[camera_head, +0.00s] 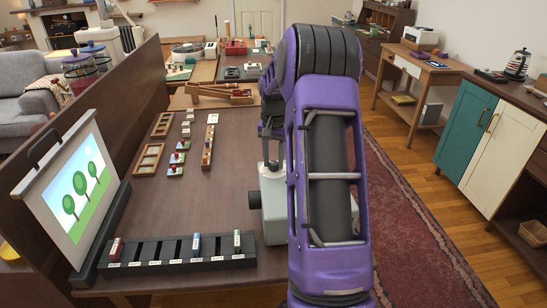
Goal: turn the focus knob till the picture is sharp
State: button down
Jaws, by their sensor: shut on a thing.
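A screen (75,192) stands at the left of the table and shows three round green trees on a green hill under a pale blue sky. The tree edges look fairly crisp at this size. A pale grey projector (272,206) stands at the table's right side, largely hidden behind my purple arm. My gripper (269,163) points down at the projector's top, partly hidden by the arm. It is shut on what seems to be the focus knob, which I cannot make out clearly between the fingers.
A dark slotted rack (180,262) with labels and a few small upright pieces lies along the table's front. Wooden trays (148,160) and small blocks lie mid-table. A wooden partition (130,95) borders the left. Open floor and a red rug (410,215) lie right.

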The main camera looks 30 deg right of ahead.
aim_at(273, 163)
jog(key=shift+c, duration=2.2)
grip_release()
notch_tip(273, 163, up, 18)
jog(key=p, duration=0.2)
jog(key=shift+f+p, duration=0.25)
jog(key=shift+p, duration=0.15)
